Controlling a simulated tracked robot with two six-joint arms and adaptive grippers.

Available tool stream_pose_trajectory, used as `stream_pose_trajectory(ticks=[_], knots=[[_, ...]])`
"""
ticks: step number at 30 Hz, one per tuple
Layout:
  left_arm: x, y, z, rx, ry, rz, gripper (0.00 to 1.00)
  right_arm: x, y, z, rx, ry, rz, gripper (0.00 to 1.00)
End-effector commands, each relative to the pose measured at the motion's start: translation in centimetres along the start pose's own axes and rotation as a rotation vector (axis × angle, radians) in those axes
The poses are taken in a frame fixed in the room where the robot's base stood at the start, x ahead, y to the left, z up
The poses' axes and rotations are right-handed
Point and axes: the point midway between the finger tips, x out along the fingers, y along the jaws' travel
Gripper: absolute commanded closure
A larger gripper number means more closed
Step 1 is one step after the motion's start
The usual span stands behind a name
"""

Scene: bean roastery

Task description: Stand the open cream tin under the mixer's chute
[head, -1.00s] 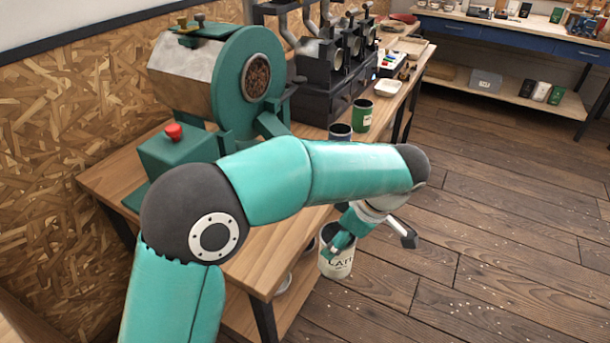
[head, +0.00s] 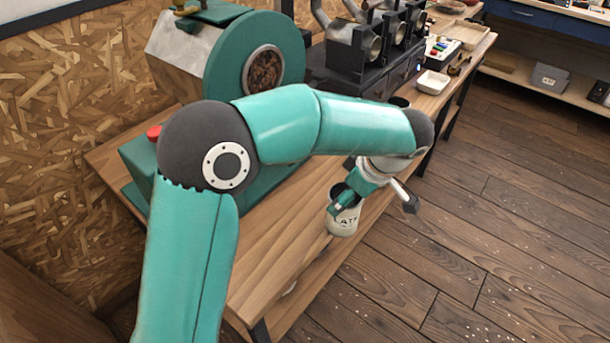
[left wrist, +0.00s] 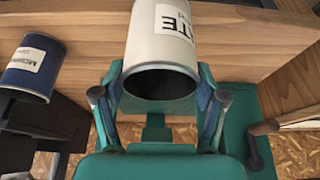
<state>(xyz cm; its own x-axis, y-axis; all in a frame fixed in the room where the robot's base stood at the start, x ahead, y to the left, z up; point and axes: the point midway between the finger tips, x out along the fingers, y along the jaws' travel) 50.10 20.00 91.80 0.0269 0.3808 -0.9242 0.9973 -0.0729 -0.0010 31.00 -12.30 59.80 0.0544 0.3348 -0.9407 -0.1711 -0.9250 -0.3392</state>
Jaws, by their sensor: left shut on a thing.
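The cream tin (head: 345,220), with dark lettering, is in my left gripper (head: 352,192) by the bench's front edge in the head view. In the left wrist view the tin (left wrist: 163,38) shows its dark open mouth between the two fingers (left wrist: 160,98), which are shut on it. Whether it touches the bench cannot be told. The green mixer (head: 228,62), with a round window of beans, stands behind my left arm at the upper left. My arm hides its lower front, and the chute cannot be made out. My right gripper is out of view.
A blue tin (left wrist: 35,65) is beside the cream tin in the left wrist view. Dark machines (head: 365,50) and a white dish (head: 433,82) stand farther along the wooden bench (head: 280,265). Bare bench top lies left of the cream tin.

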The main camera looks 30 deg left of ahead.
Motion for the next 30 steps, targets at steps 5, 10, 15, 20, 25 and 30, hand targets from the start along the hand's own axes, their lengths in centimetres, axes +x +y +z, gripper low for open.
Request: stream_pose_trajectory(ticks=[5, 10, 15, 20, 25, 30], knots=[[1.5, 0.1, -4.0, -0.001, 0.0, -0.001, 0.83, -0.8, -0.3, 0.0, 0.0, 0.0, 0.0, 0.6], [2.4, 0.2, -5.8, 0.005, 0.0, 0.001, 0.83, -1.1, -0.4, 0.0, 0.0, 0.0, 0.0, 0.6], [2.8, 0.2, -6.9, 0.004, 0.0, 0.002, 0.83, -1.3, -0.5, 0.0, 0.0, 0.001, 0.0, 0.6], [3.7, 0.2, -9.5, 0.002, -0.001, 0.001, 0.83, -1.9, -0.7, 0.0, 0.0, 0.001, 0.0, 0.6], [5.3, 0.2, -9.7, 0.011, 0.0, -0.001, 0.83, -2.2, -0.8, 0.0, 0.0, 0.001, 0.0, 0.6], [5.6, 0.3, -9.6, 0.007, 0.0, 0.003, 0.83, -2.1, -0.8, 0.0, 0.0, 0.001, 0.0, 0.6]])
